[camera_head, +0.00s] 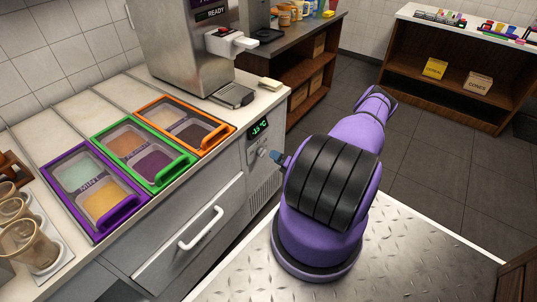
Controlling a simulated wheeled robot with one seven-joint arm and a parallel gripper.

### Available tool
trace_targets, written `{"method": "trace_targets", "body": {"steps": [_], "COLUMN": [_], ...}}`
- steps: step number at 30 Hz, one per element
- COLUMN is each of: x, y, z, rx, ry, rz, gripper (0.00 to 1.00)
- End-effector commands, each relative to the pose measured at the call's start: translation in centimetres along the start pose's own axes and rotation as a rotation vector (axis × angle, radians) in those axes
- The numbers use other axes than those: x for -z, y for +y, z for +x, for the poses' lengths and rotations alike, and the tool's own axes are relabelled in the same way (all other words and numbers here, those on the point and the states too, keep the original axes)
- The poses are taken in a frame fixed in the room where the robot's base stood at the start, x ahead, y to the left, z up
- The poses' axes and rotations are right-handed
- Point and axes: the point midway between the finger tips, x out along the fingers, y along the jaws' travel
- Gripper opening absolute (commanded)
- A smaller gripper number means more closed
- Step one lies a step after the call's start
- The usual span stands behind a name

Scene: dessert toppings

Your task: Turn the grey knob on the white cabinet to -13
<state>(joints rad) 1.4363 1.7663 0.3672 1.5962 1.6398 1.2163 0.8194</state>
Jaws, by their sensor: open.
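The white cabinet (225,200) stands along the left, under the counter. A small green-lit display (259,127) on its upper right panel shows a minus value in °C; it looks like -15 but is too small to be sure. The small grey knob (261,152) sits below the display. My gripper (277,157) pokes out from behind my purple arm, just right of the knob and pointed at it. It is open, but most of it is hidden by the arm. I cannot tell whether it touches the knob.
Topping tubs in purple (93,190), green and orange frames sit in the counter. A white drawer handle (201,228) juts from the cabinet front. A steel machine (185,45) stands behind. A brown shelf (400,70) is at the back right; floor between is clear.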

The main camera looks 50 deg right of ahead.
Motion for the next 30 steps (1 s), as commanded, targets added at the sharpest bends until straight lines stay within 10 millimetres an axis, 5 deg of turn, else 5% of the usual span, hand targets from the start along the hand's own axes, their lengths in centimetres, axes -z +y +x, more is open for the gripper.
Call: {"method": "trace_targets", "body": {"steps": [9,30], "x": [0.0,0.0], "y": [0.0,0.0], "z": [-3.7,-3.9], "rx": [0.001,0.000], "ry": [0.000,0.000], "rz": [0.000,0.000], "gripper": [0.72,0.72]}}
